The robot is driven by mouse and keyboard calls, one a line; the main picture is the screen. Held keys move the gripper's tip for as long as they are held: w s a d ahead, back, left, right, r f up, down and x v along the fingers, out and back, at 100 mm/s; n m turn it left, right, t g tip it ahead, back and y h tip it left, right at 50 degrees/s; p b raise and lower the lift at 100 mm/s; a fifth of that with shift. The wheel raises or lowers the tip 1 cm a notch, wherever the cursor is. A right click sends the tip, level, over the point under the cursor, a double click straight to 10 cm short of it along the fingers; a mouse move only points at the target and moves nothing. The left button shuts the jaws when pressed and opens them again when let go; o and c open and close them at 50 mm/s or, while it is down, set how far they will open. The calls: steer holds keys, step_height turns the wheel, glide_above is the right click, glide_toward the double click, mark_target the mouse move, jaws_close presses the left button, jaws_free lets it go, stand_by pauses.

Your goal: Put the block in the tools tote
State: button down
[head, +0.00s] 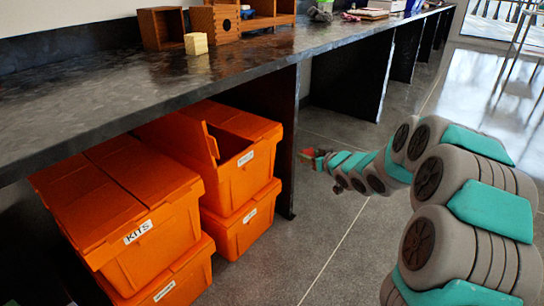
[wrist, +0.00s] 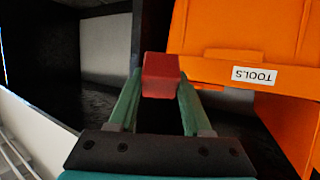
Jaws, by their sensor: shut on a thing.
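A red block (wrist: 161,75) is held between the tips of my gripper's two green fingers (wrist: 160,98) in the wrist view. In the head view my gripper (head: 318,159) is out at the end of my arm, to the right of the stacked totes and below counter height. The orange tools tote (wrist: 225,66) fills the upper right of the wrist view, its TOOLS label upside down. In the head view an orange tote (head: 228,185) on the right stack has one lid flap raised and an opening beside it; its label is too small to read. The block is outside the tote.
An orange tote labelled KITS (head: 150,195) sits on another tote at left. The dark counter (head: 110,95) overhangs the totes, and a black panel (head: 283,140) stands beside them. A pale block (head: 196,43) and wooden boxes (head: 215,22) are on the counter. Grey floor (head: 335,235) is clear.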

steer(key=s+a+r+n+g+y+p, duration=0.1)
steer(key=s+a+r+n+y+p, duration=0.35)
steer(key=s+a+y, duration=0.6)
steer(key=w+a+n+h+p, duration=0.1)
steer(key=w+a, duration=1.2)
steer(key=a, duration=0.4)
steer(key=shift+w+a+r+p, duration=0.2)
steer(key=shift+r+p, duration=0.2)
steer(key=shift+r, duration=0.05)
steer(key=shift+h, duration=0.25)
steer(key=shift+c, duration=1.3)
jaws_free()
